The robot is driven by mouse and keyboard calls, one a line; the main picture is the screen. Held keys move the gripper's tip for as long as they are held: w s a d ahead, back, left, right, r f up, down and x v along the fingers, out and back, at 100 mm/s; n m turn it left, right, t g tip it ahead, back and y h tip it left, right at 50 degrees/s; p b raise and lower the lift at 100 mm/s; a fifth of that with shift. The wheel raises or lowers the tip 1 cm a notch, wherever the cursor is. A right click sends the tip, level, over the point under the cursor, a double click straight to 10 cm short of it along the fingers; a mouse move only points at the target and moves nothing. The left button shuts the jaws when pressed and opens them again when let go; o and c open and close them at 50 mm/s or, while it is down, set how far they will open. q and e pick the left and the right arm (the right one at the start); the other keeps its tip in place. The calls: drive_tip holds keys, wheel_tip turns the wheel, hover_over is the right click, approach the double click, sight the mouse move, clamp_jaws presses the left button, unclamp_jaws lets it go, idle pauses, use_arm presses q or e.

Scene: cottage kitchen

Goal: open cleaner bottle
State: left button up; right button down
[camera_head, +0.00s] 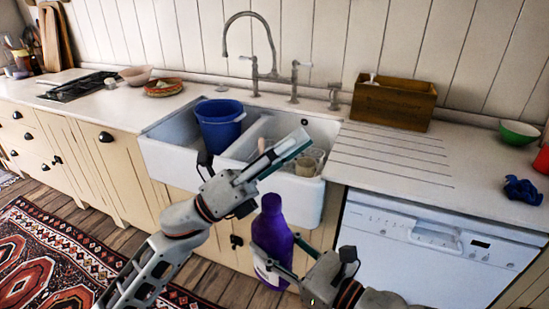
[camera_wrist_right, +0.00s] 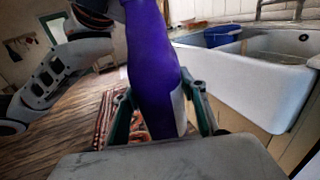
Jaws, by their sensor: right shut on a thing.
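My left gripper (camera_head: 297,142) reaches across above the bottle, pointing up and right. Its fingers overlap from this angle, so their opening is unclear.
A white double sink (camera_head: 168,153) holds a blue bucket (camera_head: 220,125) and several glasses (camera_head: 309,160). A wooden box (camera_head: 393,101), a green bowl (camera_head: 519,133) and a blue cloth (camera_head: 523,191) are on the counter. A white dishwasher (camera_head: 400,250) stands at right. A patterned rug (camera_head: 55,260) covers the floor.

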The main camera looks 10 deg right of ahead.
use_arm(q)
drive_tip(key=s+d+r+m+g+y, duration=0.1)
drive_tip(key=s+d+m+g+y, duration=0.95)
drive_tip(key=m, duration=0.85)
drive_tip(key=m+t+y, duration=0.8)
drive_tip(key=m+y, duration=0.3)
drive_tip(key=y, duration=0.3)
hover_over(275, 198)
wheel_tip(275, 198, down, 2)
drive_tip(key=shift+s+f, duration=0.15)
drive_tip(key=shift+f, duration=0.1)
drive_tip(key=shift+a+f+y, duration=0.1)
drive_tip(key=shift+y, duration=0.15)
drive_tip(key=shift+f, duration=3.8)
